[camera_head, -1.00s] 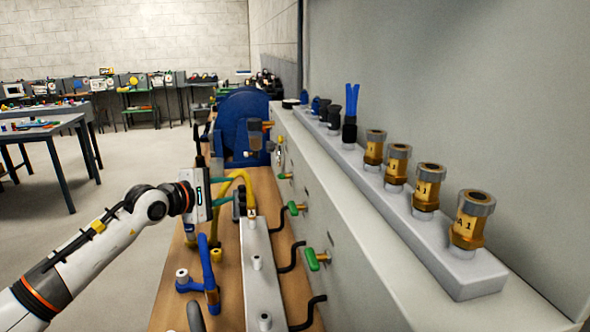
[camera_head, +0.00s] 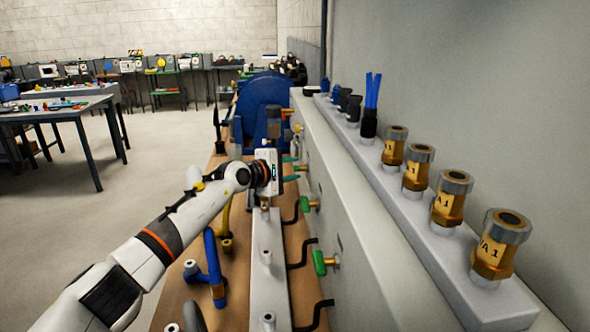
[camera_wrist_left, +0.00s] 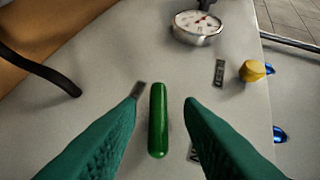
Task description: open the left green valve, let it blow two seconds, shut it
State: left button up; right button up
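Green valve handles stand along the side of the grey cabinet: a near one (camera_head: 319,262) and a middle one (camera_head: 305,203). At the far one my left gripper (camera_head: 291,170) has its teal fingers against the panel, largely hiding that handle. In the left wrist view a green bar handle (camera_wrist_left: 158,122) lies between the two spread teal fingers, with gaps on both sides. The left gripper (camera_wrist_left: 163,100) is open and not closed on it. The right gripper is not in view.
Brass fittings (camera_head: 449,200) stand in a row on the cabinet ledge. A pressure gauge (camera_wrist_left: 197,27) and a yellow knob (camera_wrist_left: 252,70) are near the handle. Black bent pipes (camera_head: 304,253), a blue pipe stand (camera_head: 213,270) and a blue machine (camera_head: 262,105) stand beside the cabinet.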

pick_arm(q)
jog(key=shift+x, duration=0.85)
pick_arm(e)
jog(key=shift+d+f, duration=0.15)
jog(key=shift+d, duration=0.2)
pick_arm(q)
jog(key=shift+c, duration=0.4)
